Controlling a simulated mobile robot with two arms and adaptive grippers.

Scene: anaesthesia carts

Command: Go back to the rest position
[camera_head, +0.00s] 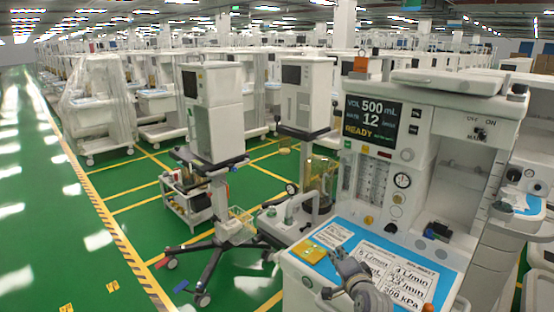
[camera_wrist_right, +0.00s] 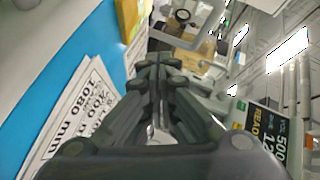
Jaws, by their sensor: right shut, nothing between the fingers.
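My right gripper (camera_head: 345,258) is at the bottom of the head view, over the blue worktop of the near anaesthesia cart (camera_head: 446,98). In the right wrist view the gripper (camera_wrist_right: 158,68) has its fingers together with nothing between them. Printed cards (camera_head: 395,272) lie on the blue worktop (camera_head: 345,226) next to the gripper. A yellow pad (camera_head: 312,249) lies at the worktop's left end, just left of the fingertips. The cart's screen (camera_head: 371,121) reads VOL 500 mL, RATE 12 and READY. My left gripper is not in view.
A grey machine on a wheeled stand (camera_head: 212,110) is left of the cart. A small white trolley (camera_head: 187,200) stands beside it. Plastic-covered carts (camera_head: 98,105) fill the back left. The green floor aisle (camera_head: 45,220) at the left is clear, edged by a striped line.

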